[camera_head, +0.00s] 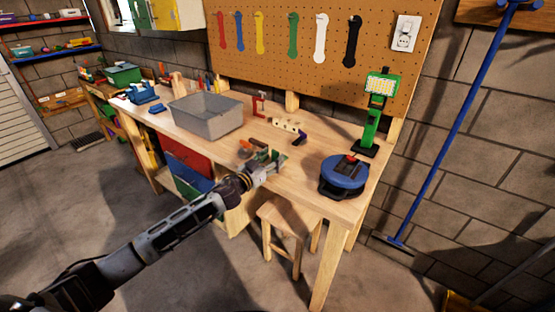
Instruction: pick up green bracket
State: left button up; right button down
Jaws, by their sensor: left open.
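My left gripper (268,165) reaches in from the left, over the front edge of the wooden workbench (310,157). It is open. A small green piece that looks like the green bracket (277,156) lies on the bench right at the fingertips, partly covered by the gripper. I cannot tell whether the fingers touch it. My right gripper is not in view.
Small orange and dark parts (246,149) lie just behind the gripper. A grey bin (207,124) stands to the left, a red clamp (259,105) behind. A round blue device (345,175) and a green stand (370,130) are right. A stool (287,217) stands below.

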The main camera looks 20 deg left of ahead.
pick_arm(q)
jog(key=shift+w+d+r, duration=0.15)
jog(key=shift+w+d, duration=0.1)
jog(key=shift+w, duration=0.3)
jog(key=shift+x, duration=0.8)
jog(key=shift+c, duration=0.4)
grip_shut()
